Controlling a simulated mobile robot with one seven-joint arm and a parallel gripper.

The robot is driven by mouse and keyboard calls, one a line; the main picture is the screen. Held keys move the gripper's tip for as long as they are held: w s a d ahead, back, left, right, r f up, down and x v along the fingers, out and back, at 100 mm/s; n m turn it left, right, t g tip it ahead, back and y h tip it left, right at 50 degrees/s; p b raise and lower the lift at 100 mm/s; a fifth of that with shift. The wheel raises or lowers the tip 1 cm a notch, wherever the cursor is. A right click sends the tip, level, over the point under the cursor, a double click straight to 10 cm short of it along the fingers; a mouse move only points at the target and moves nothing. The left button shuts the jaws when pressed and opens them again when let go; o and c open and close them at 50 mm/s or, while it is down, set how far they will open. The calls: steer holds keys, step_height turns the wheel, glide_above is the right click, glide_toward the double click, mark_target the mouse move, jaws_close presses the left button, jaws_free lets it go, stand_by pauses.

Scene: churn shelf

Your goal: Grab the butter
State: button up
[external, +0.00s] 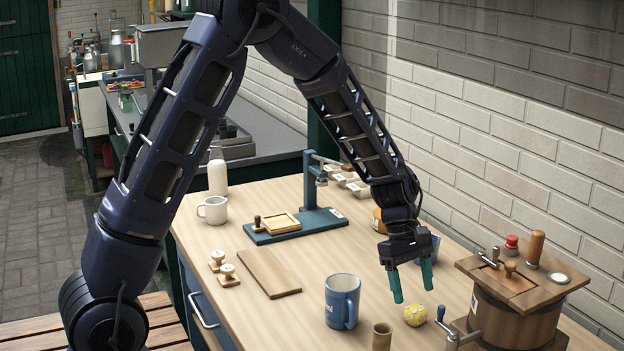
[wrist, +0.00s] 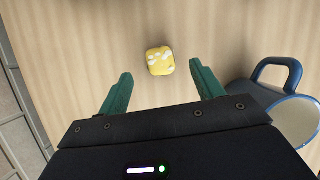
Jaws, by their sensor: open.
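The butter (external: 415,315) is a small yellow lump with pale patches, lying on the wooden table near its front right. In the wrist view the butter (wrist: 160,61) shows as a rounded yellow block with whitish marks, just ahead of the fingertips and roughly centred between them. My gripper (external: 412,284) is open and empty, with its green fingers pointing down, above the table and apart from the butter. Both green fingers of the gripper (wrist: 161,80) also show in the wrist view, spread apart.
A blue mug (external: 341,302) stands left of the butter; a blue mug (wrist: 300,110) is at the wrist view's right. A brown cup (external: 382,336) stands in front. A wooden churn (external: 520,320) with a crank is to the right. A wooden board (external: 270,273) lies left.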

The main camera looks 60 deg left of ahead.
mark_target(417, 308)
steer(key=shift+x, duration=2.85)
steer(key=c, duration=1.1)
steer(key=shift+o, duration=0.2)
